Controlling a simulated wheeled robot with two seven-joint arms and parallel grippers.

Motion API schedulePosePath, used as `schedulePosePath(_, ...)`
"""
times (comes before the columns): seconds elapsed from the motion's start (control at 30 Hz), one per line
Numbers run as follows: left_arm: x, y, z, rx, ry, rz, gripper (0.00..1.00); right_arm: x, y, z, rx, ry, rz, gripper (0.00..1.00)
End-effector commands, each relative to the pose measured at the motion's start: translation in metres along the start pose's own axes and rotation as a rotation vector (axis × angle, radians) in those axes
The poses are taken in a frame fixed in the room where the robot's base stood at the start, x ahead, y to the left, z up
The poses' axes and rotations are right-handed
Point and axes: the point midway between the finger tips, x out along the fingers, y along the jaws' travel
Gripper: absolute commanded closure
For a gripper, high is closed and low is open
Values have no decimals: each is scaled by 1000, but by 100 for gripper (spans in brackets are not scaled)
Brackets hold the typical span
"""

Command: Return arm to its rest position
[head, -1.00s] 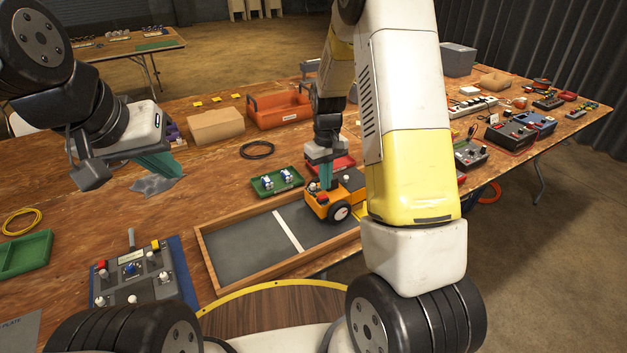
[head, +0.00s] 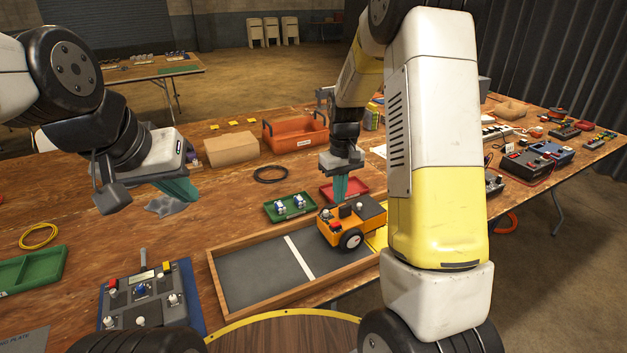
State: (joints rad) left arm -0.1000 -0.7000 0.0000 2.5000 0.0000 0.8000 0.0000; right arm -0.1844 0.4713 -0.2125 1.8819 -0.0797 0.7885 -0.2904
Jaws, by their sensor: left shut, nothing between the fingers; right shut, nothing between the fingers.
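My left gripper (head: 181,190) is shut and empty, at the left above the table, over a grey cloth-like piece (head: 166,206). My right gripper (head: 340,187) is shut and empty. It points down just above and behind the orange wheeled vehicle (head: 341,233), in front of the red tray (head: 355,188) in the picture. The vehicle stands at the right end of the wooden-framed dark board (head: 255,277) with a white stripe. My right forearm hides part of the table to the right of the vehicle.
A green tray (head: 270,211) with two small blue-and-white parts lies left of the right gripper. An orange tote (head: 296,135) and a cardboard box (head: 231,149) stand behind. A control panel (head: 126,302) is at front left. Control boxes (head: 527,167) stand at the right.

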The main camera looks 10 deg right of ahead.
Motion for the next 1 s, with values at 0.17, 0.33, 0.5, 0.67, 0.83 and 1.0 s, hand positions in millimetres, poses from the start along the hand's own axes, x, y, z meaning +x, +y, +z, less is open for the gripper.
schedulePosePath(0.17,0,0,0,0,0,0,100,-57,-11,21,51,95,-23,100)
schedulePosePath(0.33,0,0,0,0,0,0,100,-118,-30,61,114,211,-52,100)
schedulePosePath(0.5,0,0,0,0,0,0,100,-164,-52,108,167,325,-72,100)
schedulePosePath(0.67,0,0,0,0,0,0,100,-192,-72,155,215,427,-82,100)
schedulePosePath(0.83,0,0,0,0,0,0,100,-204,-90,194,252,512,-84,100)
schedulePosePath(1.0,0,0,0,0,0,0,100,-206,-99,213,272,555,-82,100)
